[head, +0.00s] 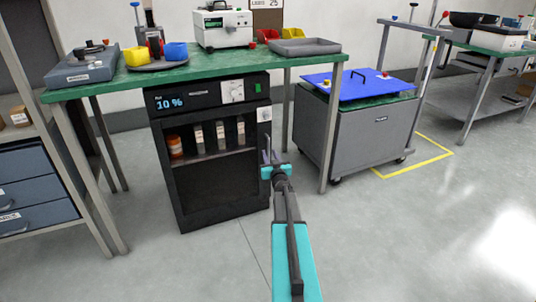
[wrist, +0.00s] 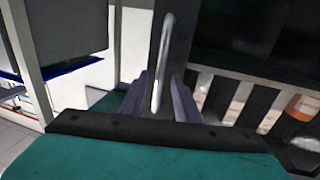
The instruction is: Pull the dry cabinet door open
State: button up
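The dry cabinet (head: 212,190) is a dark box under the green bench, with a lit "10 %" display on its top panel. Its door looks closed, and bottles show behind it. The door handle (wrist: 163,60) is a pale upright bar in the wrist view; it also shows at the door's right edge in the head view (head: 267,146). My gripper (head: 273,165) is at this handle. In the wrist view its two purple-grey fingers (wrist: 159,100) stand apart on either side of the bar, with gaps visible. Whether the fingertips reach past the bar is unclear.
The green bench (head: 110,86) overhangs the cabinet, with a leg (head: 326,150) to the right. A grey cart (head: 352,135) with a blue lid stands further right beside yellow floor tape. A drawer unit (head: 35,208) stands left. The floor before the cabinet is clear.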

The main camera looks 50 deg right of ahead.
aim_at(269, 152)
jog(key=shift+b+x, duration=0.35)
jog(key=shift+x, duration=1.25)
grip_shut()
